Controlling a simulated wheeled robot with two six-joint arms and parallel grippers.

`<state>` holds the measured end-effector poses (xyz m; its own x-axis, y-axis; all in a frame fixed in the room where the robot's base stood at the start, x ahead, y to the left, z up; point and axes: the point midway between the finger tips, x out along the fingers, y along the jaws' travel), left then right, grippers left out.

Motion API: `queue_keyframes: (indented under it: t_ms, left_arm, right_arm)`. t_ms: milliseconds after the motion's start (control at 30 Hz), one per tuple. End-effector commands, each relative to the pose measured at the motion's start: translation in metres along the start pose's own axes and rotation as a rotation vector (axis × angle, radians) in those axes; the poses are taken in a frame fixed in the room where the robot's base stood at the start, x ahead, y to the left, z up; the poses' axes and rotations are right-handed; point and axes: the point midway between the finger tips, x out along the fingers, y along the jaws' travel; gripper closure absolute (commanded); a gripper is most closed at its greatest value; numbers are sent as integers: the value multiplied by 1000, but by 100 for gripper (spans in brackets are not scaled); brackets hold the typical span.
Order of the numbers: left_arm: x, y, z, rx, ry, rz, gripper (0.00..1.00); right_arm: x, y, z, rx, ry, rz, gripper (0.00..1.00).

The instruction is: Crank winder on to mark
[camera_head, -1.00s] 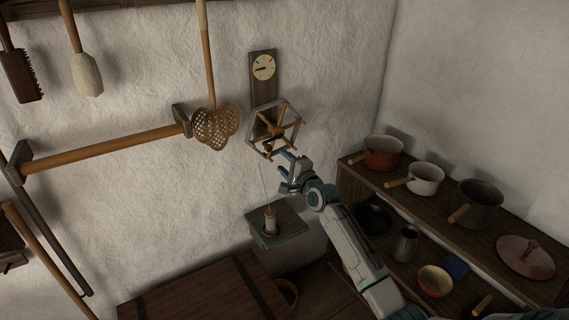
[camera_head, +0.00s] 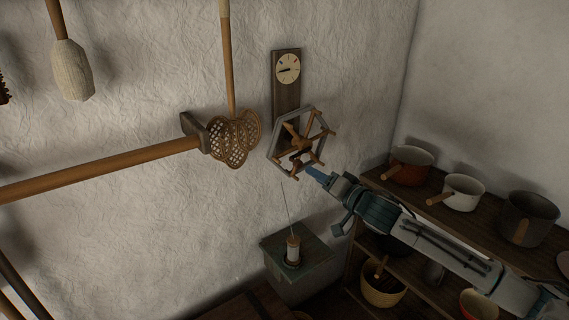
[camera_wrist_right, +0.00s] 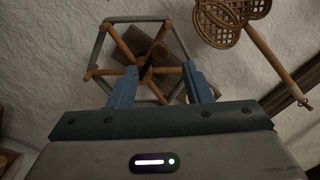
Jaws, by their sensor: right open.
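The winder (camera_head: 301,143) is a grey hexagonal frame with wooden spokes and a crank, mounted on a wall board (camera_head: 286,97). A round pale dial (camera_head: 288,68) with a dark pointer sits above it; the pointer reaches left. A thread runs from the winder down to a spool (camera_head: 292,250) on a small wall shelf (camera_head: 314,262). My right gripper (camera_head: 318,174) is at the winder's lower right. In the right wrist view its blue fingers (camera_wrist_right: 162,88) are apart, with the winder (camera_wrist_right: 143,60) and its wooden hub beyond and between them. Contact with the crank cannot be told. My left gripper is out of view.
A rattan beater (camera_head: 234,138) hangs left of the winder, beside a wooden rail (camera_head: 100,172). Shelves at right hold several pots, including an orange one (camera_head: 410,166) and a white one (camera_head: 461,191). A basket (camera_head: 383,290) is below my right arm.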

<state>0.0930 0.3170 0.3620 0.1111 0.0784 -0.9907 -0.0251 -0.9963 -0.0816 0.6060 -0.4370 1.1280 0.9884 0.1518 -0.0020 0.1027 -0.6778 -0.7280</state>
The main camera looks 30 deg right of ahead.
Motion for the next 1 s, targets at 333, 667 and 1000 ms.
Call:
queue_keyframes:
  t_ms: [333, 667, 1000]
  left_arm:
    - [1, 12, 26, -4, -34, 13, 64]
    - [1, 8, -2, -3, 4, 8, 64]
    - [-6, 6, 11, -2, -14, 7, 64]
  right_arm:
    - [20, 1, -2, 7, 8, 3, 56]
    - [54, -1, -1, 11, 3, -1, 56]
    - [98, 0, -1, 7, 2, 1, 56]
